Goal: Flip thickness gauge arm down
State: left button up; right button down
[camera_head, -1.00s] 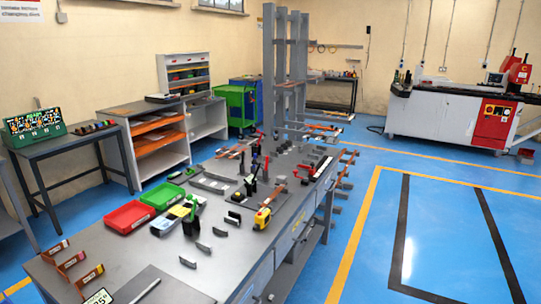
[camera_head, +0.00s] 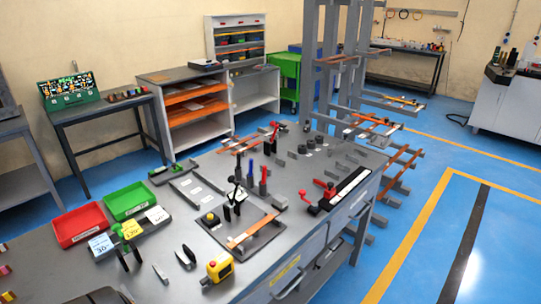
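I cannot tell for certain which part is the thickness gauge arm. A bench fixture (camera_head: 268,226) stands mid-table, with a copper bar (camera_head: 252,231) across its dark plate and black upright parts (camera_head: 232,205) beside it. To its right, near the table edge, is a device with red handles (camera_head: 326,189) beside a long black and white bar (camera_head: 347,186). Upright tools with blue and red handles stand behind the fixture. Neither of my grippers can be made out in the head view.
The grey workbench (camera_head: 330,225) carries a red bin (camera_head: 80,226), a green bin (camera_head: 129,199), labelled cards (camera_head: 131,229) and a yellow device with a red button (camera_head: 219,268). Grey posts rise at its far end. Blue floor (camera_head: 425,215) is open to the right.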

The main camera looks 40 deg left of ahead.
aim_at(232, 178)
jog(key=i+u, duration=0.35)
jog(key=i+l+u, duration=0.2)
jog(key=u, duration=0.15)
jog(key=i+l+u, duration=0.25)
jog(key=i+u, duration=0.15)
jog(key=i+l+u, duration=0.15)
jog(key=u, duration=0.3)
jog(key=i+l+u, duration=0.15)
jog(key=l+u, duration=0.25)
jog(key=i+l+u, duration=0.1)
jog(key=u, duration=0.35)
jog(key=l+u, duration=0.7)
jog(key=u, duration=0.15)
jog(key=l+u, duration=0.3)
jog(key=l, duration=0.25)
